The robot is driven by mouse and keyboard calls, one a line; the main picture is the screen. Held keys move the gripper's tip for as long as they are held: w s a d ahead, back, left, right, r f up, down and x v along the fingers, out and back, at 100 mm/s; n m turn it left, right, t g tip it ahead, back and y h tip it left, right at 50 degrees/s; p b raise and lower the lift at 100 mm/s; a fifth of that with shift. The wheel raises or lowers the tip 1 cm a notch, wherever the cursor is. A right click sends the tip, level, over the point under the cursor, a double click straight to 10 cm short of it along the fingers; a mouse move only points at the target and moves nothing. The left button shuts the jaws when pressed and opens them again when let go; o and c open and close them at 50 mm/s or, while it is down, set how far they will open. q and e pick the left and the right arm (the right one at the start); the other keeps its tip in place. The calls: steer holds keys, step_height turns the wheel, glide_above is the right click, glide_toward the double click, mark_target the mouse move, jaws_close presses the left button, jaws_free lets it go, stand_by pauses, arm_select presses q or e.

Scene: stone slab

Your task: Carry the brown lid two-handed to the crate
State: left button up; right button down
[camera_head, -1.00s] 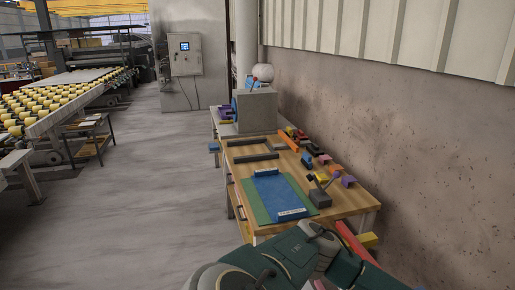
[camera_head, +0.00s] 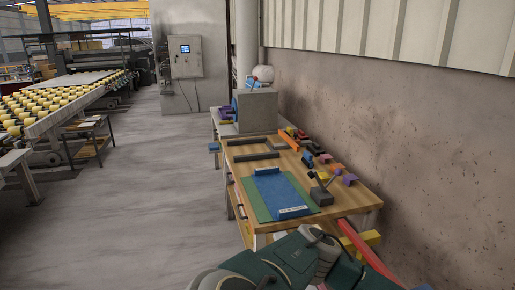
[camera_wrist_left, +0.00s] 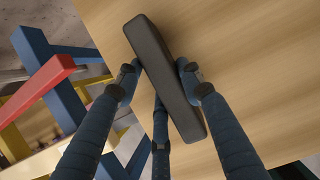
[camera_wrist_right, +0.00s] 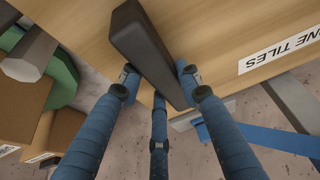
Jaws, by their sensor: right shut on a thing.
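The brown lid (camera_wrist_left: 240,60) is a flat light-wood board with dark bar handles. In the left wrist view, one dark handle (camera_wrist_left: 160,65) lies between the fingers of my left gripper (camera_wrist_left: 158,72), which close on both its sides. In the right wrist view, another dark handle (camera_wrist_right: 148,50) is held by my right gripper (camera_wrist_right: 156,75). The lid's wood (camera_wrist_right: 205,30) carries a white label (camera_wrist_right: 282,48) ending in "NE TILES". The head view shows my dark green arms at the bottom, but neither gripper. I cannot make out the crate.
A wooden bench (camera_head: 345,200) in the head view bears a green mat with a blue sheet (camera_head: 278,190), dark bars (camera_head: 250,157) and coloured blocks. Open floor (camera_head: 150,200) lies left.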

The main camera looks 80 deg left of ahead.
arm_select(q)
steer(key=o, duration=0.3)
steer(key=shift+a+r, duration=0.1)
arm_select(e)
steer(key=shift+w+d+r, duration=0.1)
steer(key=shift+r, duration=0.05)
arm_select(q)
steer(key=shift+s, duration=0.15)
arm_select(e)
steer(key=c, duration=1.1)
jaws_free()
arm_select(q)
steer(key=o, duration=0.7)
steer(key=shift+c, duration=0.2)
arm_select(e)
steer(key=o, duration=0.6)
